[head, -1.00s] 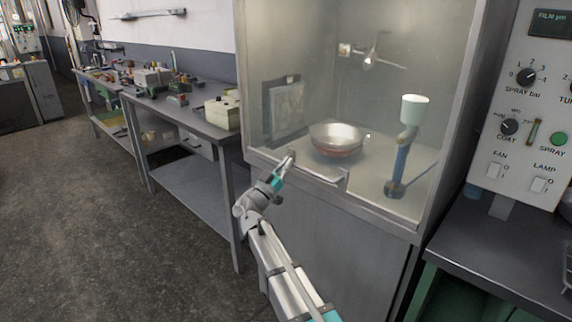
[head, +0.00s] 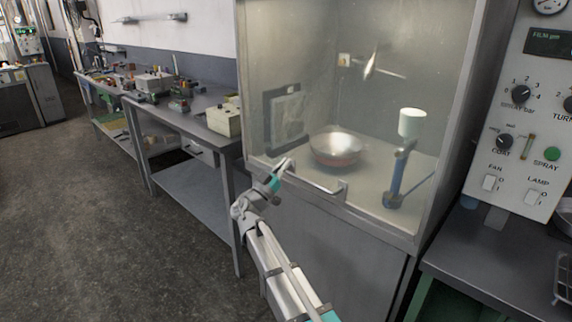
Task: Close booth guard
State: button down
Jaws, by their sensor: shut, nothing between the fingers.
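The booth guard (head: 300,120) is a hazy clear panel across the front of the grey spray booth. It hangs low, with its bottom edge near the booth's front sill. Its bar handle (head: 318,186) runs along that lower edge. My gripper (head: 285,164) is shut and empty at the left end of the handle; I cannot tell whether it touches it. Behind the panel, a metal pan (head: 337,148) with reddish contents sits on the booth floor, and a blue stand with a white cup (head: 412,122) is at the right.
A control panel (head: 525,150) with knobs and switches stands right of the booth, above a dark bench (head: 490,260). A workbench (head: 205,115) with boxes and tools runs along the wall at left. The floor (head: 90,220) at left is clear.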

jog(key=b+v, duration=0.4)
jog(key=v, duration=0.5)
jog(key=shift+s+a+f, duration=0.2)
